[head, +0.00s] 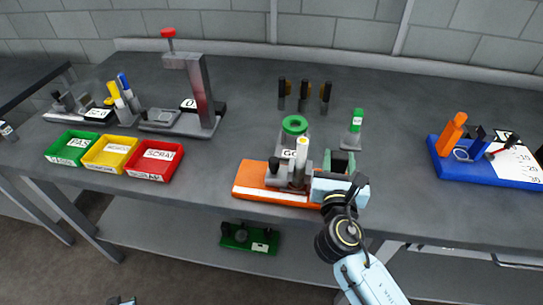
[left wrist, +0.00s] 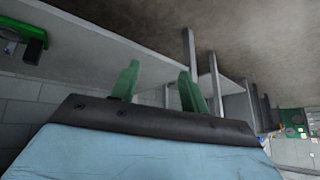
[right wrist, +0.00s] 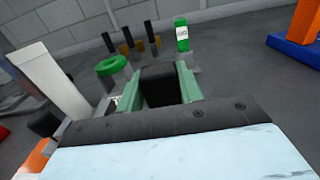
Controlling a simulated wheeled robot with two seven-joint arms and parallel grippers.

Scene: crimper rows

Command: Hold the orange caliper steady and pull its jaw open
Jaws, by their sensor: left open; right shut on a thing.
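A long orange piece (head: 250,180), which I take to be the caliper, lies at the table's front edge in the head view, with grey parts and a dark knob (head: 274,164) on it. Its right part is hidden behind my right gripper (head: 338,163). In the right wrist view, the right gripper (right wrist: 160,90) is shut on a black block (right wrist: 160,82) between its green fingers; I cannot tell whether this block belongs to the orange piece. An orange corner (right wrist: 35,160) shows at lower left. My left gripper (left wrist: 158,88) is open and empty, away from the orange piece, below the table top.
A white-capped cylinder (head: 302,150) and green ring (head: 294,124) stand close to the orange piece. Green, yellow and red bins (head: 153,161), a press-like stand (head: 203,95) and a blue tray (head: 490,178) share the table. A green item (head: 250,238) lies on the lower shelf.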

